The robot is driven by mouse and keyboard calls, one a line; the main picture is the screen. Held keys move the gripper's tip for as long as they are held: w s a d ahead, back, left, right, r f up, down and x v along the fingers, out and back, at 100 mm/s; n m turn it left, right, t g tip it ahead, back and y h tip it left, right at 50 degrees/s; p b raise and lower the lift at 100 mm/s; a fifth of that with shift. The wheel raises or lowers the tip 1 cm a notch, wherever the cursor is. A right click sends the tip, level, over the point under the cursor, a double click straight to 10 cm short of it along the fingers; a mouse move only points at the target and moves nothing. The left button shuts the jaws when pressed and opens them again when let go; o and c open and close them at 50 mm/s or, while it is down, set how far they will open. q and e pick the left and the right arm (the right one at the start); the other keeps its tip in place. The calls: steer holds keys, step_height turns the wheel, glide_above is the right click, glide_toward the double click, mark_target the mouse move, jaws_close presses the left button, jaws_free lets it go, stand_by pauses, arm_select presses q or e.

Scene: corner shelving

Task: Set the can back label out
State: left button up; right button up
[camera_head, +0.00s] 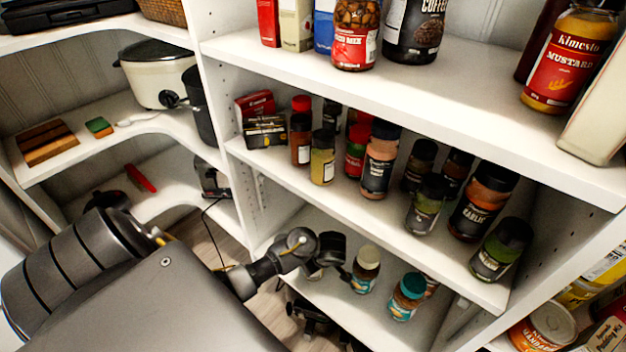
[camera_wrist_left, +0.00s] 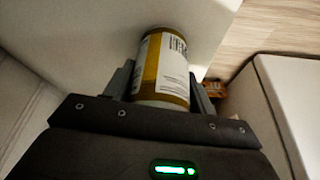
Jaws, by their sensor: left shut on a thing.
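The can (camera_wrist_left: 163,68) is in the left wrist view, a cylinder with gold-yellow bands and a white label panel carrying dark print and what looks like a barcode. That printed panel faces up and right in the picture. My left gripper (camera_wrist_left: 160,85) is shut on the can, one finger on each side. In the head view my left gripper (camera_head: 333,262) is over the left part of the lowest visible shelf (camera_head: 345,312). The can is mostly hidden there by the gripper. My right gripper is not in view.
The middle shelf (camera_head: 350,205) above holds several spice jars. A white upright panel is at the left.

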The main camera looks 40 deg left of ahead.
arm_select(q)
steer(key=o, duration=1.4)
steer(key=p+v, duration=0.3)
steer(key=v, duration=0.7)
steer(key=shift+d+r, duration=0.15)
steer(key=shift+r, duration=0.2)
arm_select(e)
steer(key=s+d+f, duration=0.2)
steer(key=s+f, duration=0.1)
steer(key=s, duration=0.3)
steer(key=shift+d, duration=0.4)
arm_select(q)
steer(key=shift+s, duration=0.1)
